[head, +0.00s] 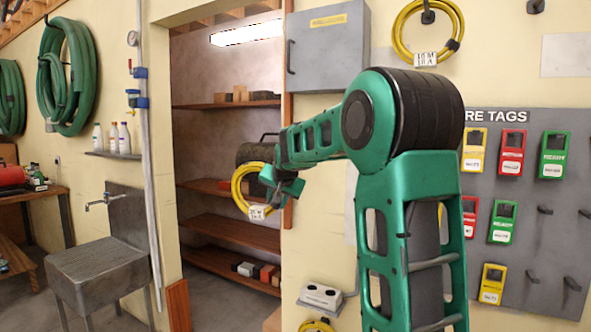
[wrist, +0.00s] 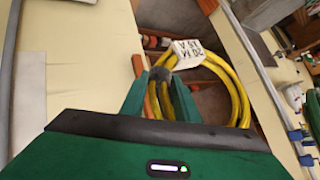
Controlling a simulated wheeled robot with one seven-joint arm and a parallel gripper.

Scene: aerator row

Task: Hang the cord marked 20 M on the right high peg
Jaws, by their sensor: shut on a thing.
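My gripper (head: 284,183) is shut on a coiled yellow cord (head: 239,187) and holds it in the air in front of the doorway. A white tag (head: 260,212) hangs from the coil. In the wrist view the cord (wrist: 238,92) hangs beyond my gripper (wrist: 159,88), held near its dark strap, and the tag (wrist: 188,52) appears upside down, seeming to read 20 M. A bare high peg (head: 535,6) is at the top right, cut by the picture edge.
A grey cabinet (head: 328,48) is left of the hung cord. A tag board (head: 530,215) with several coloured tags and pegs fills the right. A shelved doorway (head: 225,140) lies behind my gripper. Another yellow coil (head: 316,325) shows low on the wall.

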